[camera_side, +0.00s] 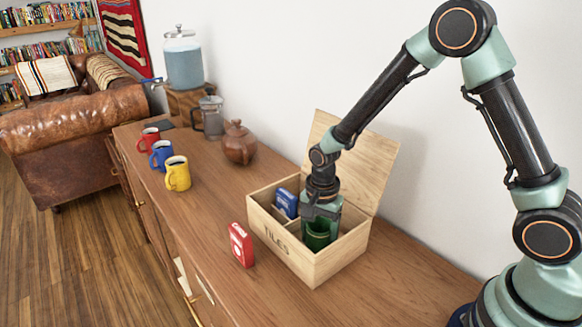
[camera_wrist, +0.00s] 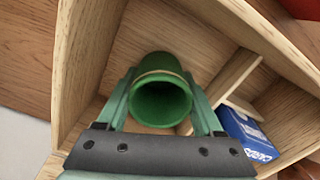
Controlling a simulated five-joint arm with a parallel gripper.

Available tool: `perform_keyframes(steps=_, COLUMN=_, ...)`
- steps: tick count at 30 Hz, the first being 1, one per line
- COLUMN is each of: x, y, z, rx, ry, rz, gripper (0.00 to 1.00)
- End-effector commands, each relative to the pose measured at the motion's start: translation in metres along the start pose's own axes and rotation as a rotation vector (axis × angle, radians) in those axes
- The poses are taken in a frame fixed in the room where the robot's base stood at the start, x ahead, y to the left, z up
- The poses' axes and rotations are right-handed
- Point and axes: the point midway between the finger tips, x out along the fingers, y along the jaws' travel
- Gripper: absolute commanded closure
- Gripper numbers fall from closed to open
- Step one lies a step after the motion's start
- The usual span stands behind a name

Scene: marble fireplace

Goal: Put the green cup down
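The green cup (camera_side: 317,236) is inside the large compartment of the open wooden box marked TILES (camera_side: 300,262). In the wrist view the cup (camera_wrist: 160,98) shows its round open mouth between the two fingers of my gripper (camera_wrist: 160,92). The fingers lie against its left and right sides, so my gripper (camera_side: 322,212) appears shut on it. The cup looks upright and empty. Its base is hidden, so I cannot tell whether it touches the box floor.
A blue card box (camera_side: 287,202) sits in another compartment, behind a divider (camera_wrist: 235,75). A red card box (camera_side: 241,245) stands in front. Yellow (camera_side: 178,174), blue (camera_side: 161,154) and red (camera_side: 149,139) mugs and a brown teapot (camera_side: 239,143) stand left. The raised lid (camera_side: 365,165) is behind.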

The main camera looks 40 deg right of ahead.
Motion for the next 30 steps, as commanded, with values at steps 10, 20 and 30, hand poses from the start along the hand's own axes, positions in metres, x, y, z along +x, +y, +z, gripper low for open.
perform_keyframes(steps=10, x=-0.001, y=0.000, z=0.000, rx=0.000, ry=0.000, rz=0.000, gripper=0.00)
perform_keyframes(steps=20, x=-0.046, y=-0.002, z=0.000, rx=0.000, ry=0.002, rz=-0.007, gripper=0.00)
perform_keyframes(steps=30, x=-0.107, y=-0.001, z=0.000, rx=0.000, ry=0.001, rz=-0.004, gripper=0.00)
